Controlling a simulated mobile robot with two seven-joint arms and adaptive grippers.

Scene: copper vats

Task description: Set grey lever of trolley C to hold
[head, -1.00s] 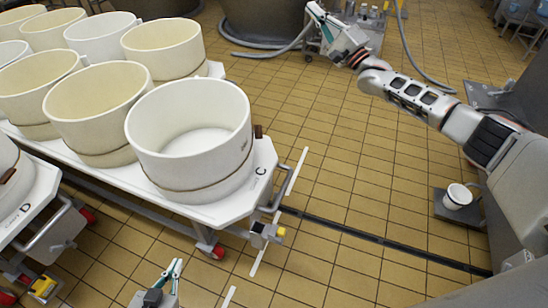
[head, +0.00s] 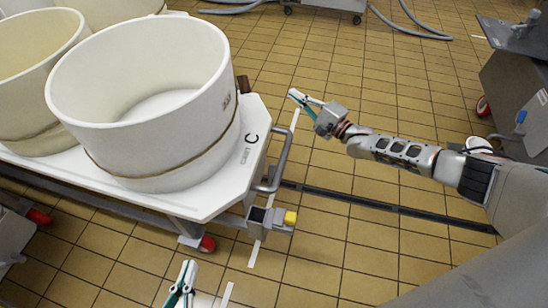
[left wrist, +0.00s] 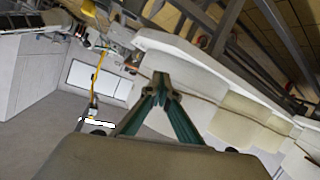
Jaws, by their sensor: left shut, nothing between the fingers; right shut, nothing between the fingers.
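Trolley C (head: 222,188) is on the left in the head view, its white deck marked "CART C" at the near right corner. A grey box with a yellow end block (head: 290,218) sits below that corner. I cannot clearly make out the grey lever there or its setting. My left gripper (head: 183,282) is shut and empty at the bottom edge, in front of the trolley and apart from it. Its closed fingertips also show in the left wrist view (left wrist: 162,86). My right gripper (head: 298,98) is shut and empty over the floor, right of the trolley's push handle (head: 283,160).
A large white vat (head: 150,150) stands on trolley C, with another vat (head: 35,110) beside it. A red-wheeled caster (head: 207,243) is under the deck. Tiled floor with a dark drain strip (head: 390,208) is clear on the right. Grey equipment stands at the upper right.

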